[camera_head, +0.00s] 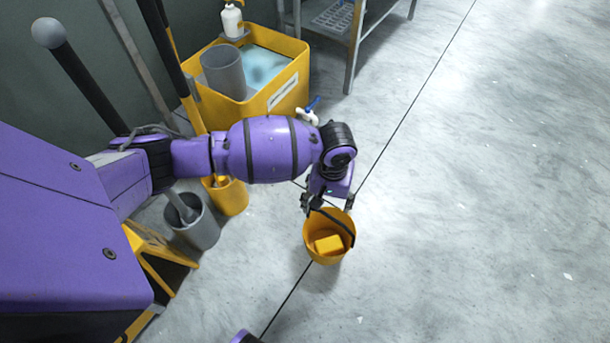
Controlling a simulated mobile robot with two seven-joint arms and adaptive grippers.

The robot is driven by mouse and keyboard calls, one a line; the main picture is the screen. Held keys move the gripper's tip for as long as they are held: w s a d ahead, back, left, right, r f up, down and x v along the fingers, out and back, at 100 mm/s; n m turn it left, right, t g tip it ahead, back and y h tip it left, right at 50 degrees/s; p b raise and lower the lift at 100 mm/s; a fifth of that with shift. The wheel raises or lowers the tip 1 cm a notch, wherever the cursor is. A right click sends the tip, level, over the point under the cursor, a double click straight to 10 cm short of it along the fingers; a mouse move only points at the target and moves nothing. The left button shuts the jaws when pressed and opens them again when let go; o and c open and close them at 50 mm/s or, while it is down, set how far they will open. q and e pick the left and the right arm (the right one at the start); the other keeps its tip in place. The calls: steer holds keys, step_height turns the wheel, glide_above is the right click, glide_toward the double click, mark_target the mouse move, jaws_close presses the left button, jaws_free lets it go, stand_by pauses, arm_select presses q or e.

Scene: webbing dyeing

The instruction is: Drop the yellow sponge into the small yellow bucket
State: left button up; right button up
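The small yellow bucket (312,252) is right of centre, its mouth facing up toward me and its dark handle lying across the rim. The yellow sponge (328,244) is inside the bucket, low in it. My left gripper (329,204) is just above the bucket's far rim, pointing down. Its two fingers are spread apart, with no sponge between them. The left finger is close to the handle; I cannot tell whether they touch. My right gripper is not in view.
A larger yellow tub (240,108) with pale blue liquid and a grey cup (222,72) stands at the back. A grey bucket (195,232) and another yellow container (230,198) stand left of the small bucket. A metal rack (354,50) is behind. The floor on the right is clear.

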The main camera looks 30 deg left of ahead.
arm_select(q)
step_height(320, 180, up, 10)
steer(key=shift+f, duration=0.2)
stand_by(0.4)
